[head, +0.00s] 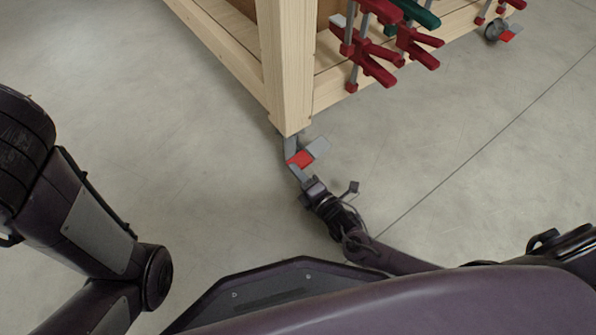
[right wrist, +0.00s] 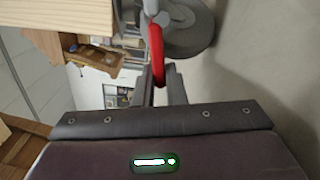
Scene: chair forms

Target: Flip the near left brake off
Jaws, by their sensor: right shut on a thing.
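The near left caster sits under the near corner leg of the wooden bench (head: 288,75). Its brake lever (head: 300,158) is red, with a grey tab beside it. In the right wrist view the red brake lever (right wrist: 155,42) comes down from the grey caster wheel (right wrist: 188,32). My right gripper (head: 304,178) reaches in from below at floor level. In the right wrist view its two fingers (right wrist: 160,82) are shut on the end of the red lever. My left arm enters at the left, but its gripper is outside the view.
Red clamps (head: 370,60) and a green clamp (head: 415,12) hang on the bench's right side. Another caster with a red brake lever (head: 505,37) stands at the far right. The grey floor around the near corner is clear.

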